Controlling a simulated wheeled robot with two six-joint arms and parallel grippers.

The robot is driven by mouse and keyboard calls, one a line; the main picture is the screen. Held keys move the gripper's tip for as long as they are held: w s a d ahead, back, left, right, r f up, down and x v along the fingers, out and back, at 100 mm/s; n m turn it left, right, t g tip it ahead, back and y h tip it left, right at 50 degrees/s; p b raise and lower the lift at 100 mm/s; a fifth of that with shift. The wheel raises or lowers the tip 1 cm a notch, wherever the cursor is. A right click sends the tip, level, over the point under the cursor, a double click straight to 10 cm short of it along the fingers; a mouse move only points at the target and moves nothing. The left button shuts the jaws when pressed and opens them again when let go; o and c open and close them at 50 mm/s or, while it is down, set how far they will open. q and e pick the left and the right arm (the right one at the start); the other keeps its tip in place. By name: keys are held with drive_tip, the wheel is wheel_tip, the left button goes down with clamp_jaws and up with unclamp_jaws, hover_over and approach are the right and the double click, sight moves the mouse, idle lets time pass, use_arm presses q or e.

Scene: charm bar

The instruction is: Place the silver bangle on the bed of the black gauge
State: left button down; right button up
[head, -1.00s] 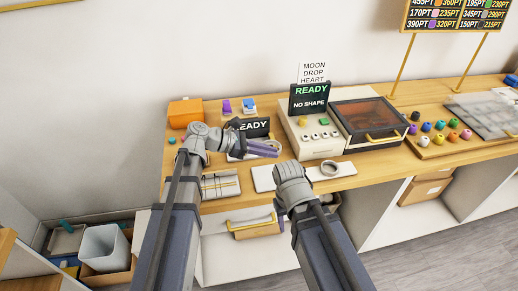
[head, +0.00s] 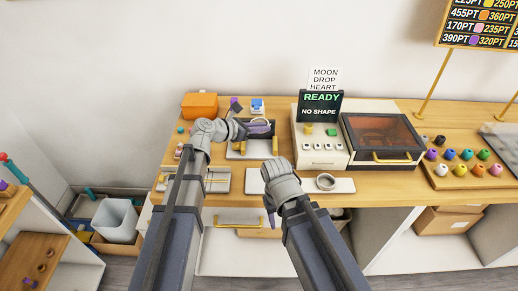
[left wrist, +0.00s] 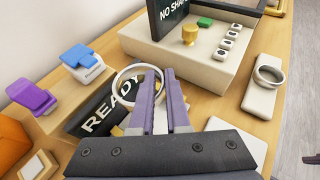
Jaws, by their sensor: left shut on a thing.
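The silver bangle (left wrist: 127,96) is a thin pale ring, tilted, with its near edge between the purple fingers of my left gripper (left wrist: 160,92). In the head view the bangle (head: 262,122) shows at the tips of my left gripper (head: 258,130), in front of the gauge's screen. The black gauge (left wrist: 100,118) reads READY and lies below and beside the bangle in the wrist view. In the head view my gripper partly covers the gauge (head: 262,145); its bed is mostly hidden. My right gripper (head: 271,218) hangs in front of the table edge, its fingers mostly hidden.
A thicker grey ring (head: 325,181) lies on a white tray (head: 345,186). A beige machine (head: 320,154) with a READY screen stands right of the gauge. A blue block (head: 257,105), an orange box (head: 199,105) and a slotted tray (head: 216,180) are nearby.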

sight(261, 154)
use_arm(q)
drive_tip(key=shift+f+b, duration=4.8)
drive_tip(key=shift+f, duration=0.25)
drive_tip(key=shift+r, duration=0.15)
drive_tip(key=c, duration=1.2)
unclamp_jaws()
drive_tip(key=shift+o, duration=0.2)
drive_tip(key=shift+r, duration=0.1)
drive_tip(key=p+v, duration=0.4)
drive_tip(key=v, duration=0.6)
drive_tip(key=shift+s+a+r, duration=0.1)
drive_tip(key=shift+s+a, duration=0.05)
drive_tip(key=shift+s+a+r+p, duration=0.15)
drive_tip(key=shift+s+a+p, duration=0.3)
drive_tip(key=shift+a, duration=0.15)
